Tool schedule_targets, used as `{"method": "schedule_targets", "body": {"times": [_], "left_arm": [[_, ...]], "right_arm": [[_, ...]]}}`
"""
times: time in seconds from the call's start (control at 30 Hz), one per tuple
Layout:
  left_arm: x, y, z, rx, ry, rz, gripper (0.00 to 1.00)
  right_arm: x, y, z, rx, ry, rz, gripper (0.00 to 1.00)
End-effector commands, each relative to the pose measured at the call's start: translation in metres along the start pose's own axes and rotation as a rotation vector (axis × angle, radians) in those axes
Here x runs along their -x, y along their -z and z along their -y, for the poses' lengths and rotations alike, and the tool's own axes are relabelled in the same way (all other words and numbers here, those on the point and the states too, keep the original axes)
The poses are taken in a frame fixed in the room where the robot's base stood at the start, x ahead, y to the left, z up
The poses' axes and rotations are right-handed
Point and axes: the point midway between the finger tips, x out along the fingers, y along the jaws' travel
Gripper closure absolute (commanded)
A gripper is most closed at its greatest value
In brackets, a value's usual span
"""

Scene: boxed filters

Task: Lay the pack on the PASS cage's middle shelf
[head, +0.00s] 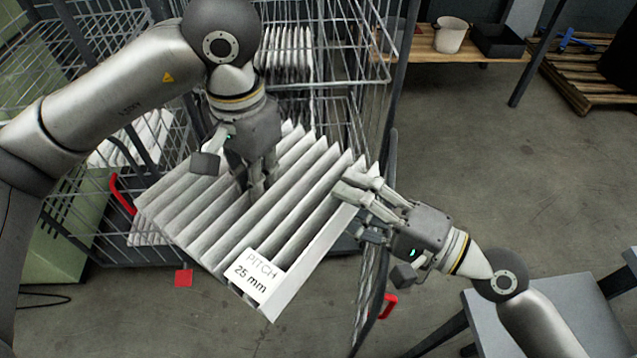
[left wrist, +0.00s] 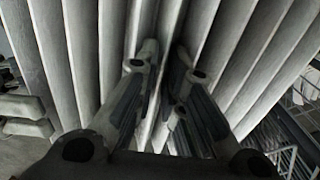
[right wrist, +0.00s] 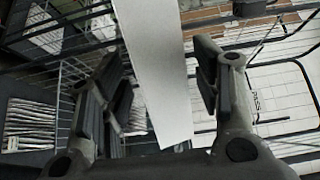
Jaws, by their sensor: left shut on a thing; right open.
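The pack (head: 190,210) is a pleated grey-white filter with a label reading "PITCH 25 mm" (head: 252,276). It is tilted in front of the wire cage (head: 350,95). My left gripper (head: 257,192) is shut on a pleat near the pack's middle; the pleats fill the left wrist view (left wrist: 75,60). My right gripper (head: 350,190) is open at the pack's right edge. In the right wrist view a pale flat edge strip (right wrist: 155,70) stands between its open fingers (right wrist: 165,95).
Other pleated packs (head: 285,50) stand in the cage behind. Another wire cage (head: 50,85) is at the left. A wooden bench (head: 480,48) carries a white pot (head: 451,35) and a black bin (head: 497,40). A grey table (head: 560,310) is at lower right. Open floor lies at right.

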Motion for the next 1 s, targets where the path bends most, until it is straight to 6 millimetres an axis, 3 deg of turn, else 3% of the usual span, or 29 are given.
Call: {"method": "schedule_targets", "body": {"times": [0.4, 0.87, 1.0], "left_arm": [[0.0, 0.0, 0.0, 0.0, 0.0, 0.0, 1.0], [0.0, 0.0, 0.0, 0.0, 0.0, 0.0, 1.0], [0.0, 0.0, 0.0, 0.0, 0.0, 0.0, 1.0]], "right_arm": [[-0.051, 0.001, 0.0, -0.002, 0.003, -0.001, 0.42], [-0.059, 0.0, 0.0, 0.0, 0.0, 0.0, 0.42], [-0.059, 0.0, 0.0, 0.0, 0.0, 0.0, 0.59]]}}
